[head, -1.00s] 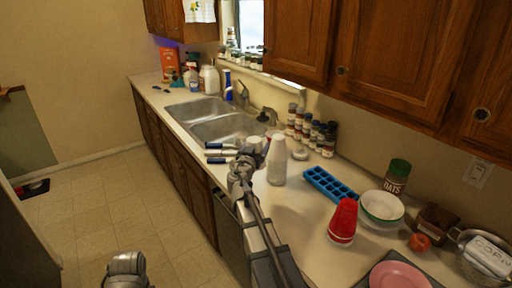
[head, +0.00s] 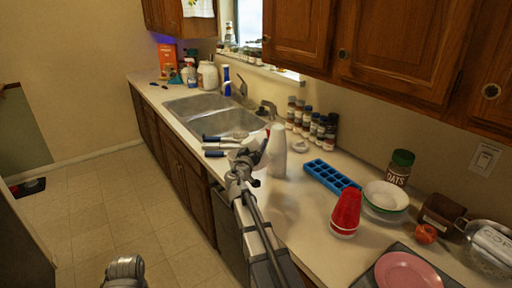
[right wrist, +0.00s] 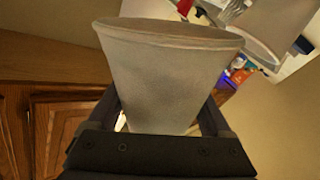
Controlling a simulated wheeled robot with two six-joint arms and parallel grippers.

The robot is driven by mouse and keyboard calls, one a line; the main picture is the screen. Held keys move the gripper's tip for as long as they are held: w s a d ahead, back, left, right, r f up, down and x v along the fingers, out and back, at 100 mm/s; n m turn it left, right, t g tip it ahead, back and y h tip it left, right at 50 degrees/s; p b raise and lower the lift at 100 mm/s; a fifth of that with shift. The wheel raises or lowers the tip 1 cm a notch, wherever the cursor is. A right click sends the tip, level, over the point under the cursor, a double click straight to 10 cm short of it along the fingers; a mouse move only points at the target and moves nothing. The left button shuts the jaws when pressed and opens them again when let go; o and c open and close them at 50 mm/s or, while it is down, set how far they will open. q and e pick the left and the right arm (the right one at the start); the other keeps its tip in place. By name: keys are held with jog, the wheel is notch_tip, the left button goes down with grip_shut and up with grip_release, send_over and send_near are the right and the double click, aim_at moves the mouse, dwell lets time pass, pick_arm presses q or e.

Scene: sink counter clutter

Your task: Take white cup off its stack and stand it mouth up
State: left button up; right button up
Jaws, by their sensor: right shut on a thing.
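A white cup (right wrist: 165,85) is held between the two fingers of my right gripper (head: 254,155), as the right wrist view shows. Its wide rim points away from the gripper's palm. Its exact tilt is hard to tell. In the head view, the gripper largely hides it. The white cup stack (head: 279,152) stands on the counter just right of the gripper, narrow end up. The held cup is off the stack. My left gripper's fingers do not show; only part of my left arm is at the bottom edge.
Blue-handled utensils (head: 215,153) lie by the double sink (head: 200,107), left of the gripper. A blue ice tray (head: 331,177), a red cup stack (head: 346,213), bowls (head: 385,196) and a pink plate (head: 408,272) are to the right. Bare counter (head: 305,215) lies in front of the white stack.

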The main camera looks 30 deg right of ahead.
jog(key=n, duration=0.6)
jog(key=shift+w+a+f+n, duration=0.2)
jog(key=shift+f+n, duration=0.1)
jog(key=shift+n, duration=0.1)
jog(key=n, duration=0.4)
jog(key=shift+f+b, duration=0.15)
jog(key=shift+b, duration=0.25)
jog(key=n, duration=0.4)
jog(key=shift+f, duration=0.2)
jog(key=n, duration=0.4)
jog(key=shift+f+b, duration=0.2)
jog(key=shift+b, duration=0.15)
jog(key=n, duration=0.4)
jog(key=shift+s+d+f, duration=0.1)
jog(key=shift+s+d, duration=0.05)
jog(key=f+n+b, duration=0.2)
jog(key=f+b, duration=0.2)
jog(key=f+n+b, duration=0.3)
jog(key=f+b, duration=0.1)
jog(key=b, duration=0.1)
jog(key=f+n+b, duration=0.2)
jog(key=f+b, duration=0.2)
jog(key=f, duration=0.1)
jog(key=shift+s+d+f+n, duration=0.1)
jog(key=shift+s+d+n, duration=0.15)
jog(key=shift+n, duration=0.15)
jog(key=shift+f+b, duration=0.5)
jog(key=shift+b, duration=0.25)
